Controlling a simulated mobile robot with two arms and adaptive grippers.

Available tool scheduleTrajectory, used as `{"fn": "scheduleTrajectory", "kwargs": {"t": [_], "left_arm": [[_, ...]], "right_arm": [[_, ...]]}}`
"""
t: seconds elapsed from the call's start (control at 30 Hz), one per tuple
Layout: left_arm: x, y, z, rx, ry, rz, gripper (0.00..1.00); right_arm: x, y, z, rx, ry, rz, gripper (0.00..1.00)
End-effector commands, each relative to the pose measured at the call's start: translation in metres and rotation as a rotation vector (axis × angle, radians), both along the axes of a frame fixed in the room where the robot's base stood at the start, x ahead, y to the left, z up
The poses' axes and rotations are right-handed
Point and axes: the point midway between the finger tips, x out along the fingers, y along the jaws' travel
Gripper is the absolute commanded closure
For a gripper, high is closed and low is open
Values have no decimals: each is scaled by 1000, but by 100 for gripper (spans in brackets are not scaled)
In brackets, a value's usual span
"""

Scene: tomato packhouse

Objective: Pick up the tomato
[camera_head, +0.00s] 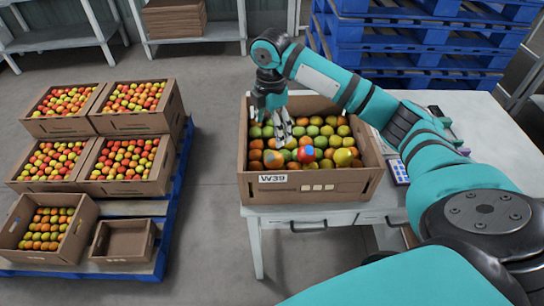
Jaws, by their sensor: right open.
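A cardboard crate (347,184) labelled W39 stands on the white table and holds many tomatoes in green, yellow, orange and red. One red tomato (305,154) with a blue patch lies near the front middle, among orange and greenish ones. I cannot tell which single tomato the task means. My right gripper (284,138) reaches down into the crate from above, fingers apart, just above and left of the red and blue tomato. Its fingers hide part of the tomatoes behind them, and contact is unclear. My left gripper is not in view.
The crate walls surround the gripper closely. The white table (485,120) has free room at right, with a small keypad-like device (397,171) beside the crate. At left, several tomato crates and an empty box (123,241) sit on a blue pallet (170,205). Blue pallets (420,35) are stacked behind.

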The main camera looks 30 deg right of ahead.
Motion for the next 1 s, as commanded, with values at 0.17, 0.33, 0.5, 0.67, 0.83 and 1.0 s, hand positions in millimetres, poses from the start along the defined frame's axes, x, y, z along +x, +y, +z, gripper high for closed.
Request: {"fn": "scheduleTrajectory", "kwargs": {"t": [0.17, 0.33, 0.5, 0.67, 0.83, 1.0], "left_arm": [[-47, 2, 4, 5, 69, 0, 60], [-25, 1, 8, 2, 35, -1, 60], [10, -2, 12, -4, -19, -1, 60], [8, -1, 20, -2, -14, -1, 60], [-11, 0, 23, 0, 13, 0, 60], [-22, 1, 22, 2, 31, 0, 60]], "right_arm": [[-1, 0, -40, 0, 4, -1, 17], [0, 0, -66, 0, 1, -1, 17], [0, 0, -77, 0, 0, -1, 17], [-4, -2, -95, -1, 3, 0, 17], [-5, -3, -120, 0, 1, -1, 17], [-4, -3, -128, -1, -2, 1, 17]]}}
